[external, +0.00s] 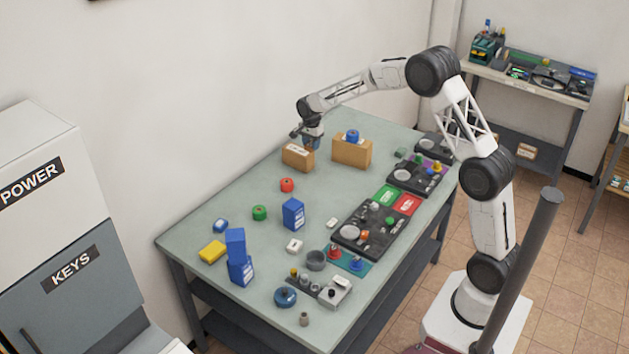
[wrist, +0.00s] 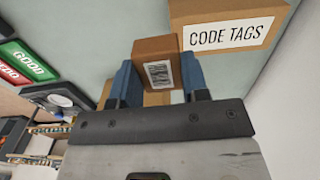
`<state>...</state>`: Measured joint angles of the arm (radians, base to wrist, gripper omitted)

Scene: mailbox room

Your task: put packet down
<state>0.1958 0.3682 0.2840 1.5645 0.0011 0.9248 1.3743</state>
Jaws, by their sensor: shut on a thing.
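The packet is a small brown box (wrist: 157,62) with a white barcode label, held between the two blue fingers of my gripper (wrist: 158,85) in the wrist view. In the external view my gripper (external: 312,141) is low at the far, wall side of the table, just by a cardboard box (external: 297,160). The packet cannot be made out clearly there. A box labelled CODE TAGS (wrist: 229,35) lies beside the packet, to the upper right in the wrist view. Tan cardboard (wrist: 154,98) shows behind the packet; how far below is unclear.
Another cardboard box (external: 351,153) with a blue round item on top stands to the right. Green and red mats (external: 387,195) and dark trays (external: 362,240) line the table's right side. Blue boxes (external: 293,214) and round containers stand nearer. The wall runs close behind.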

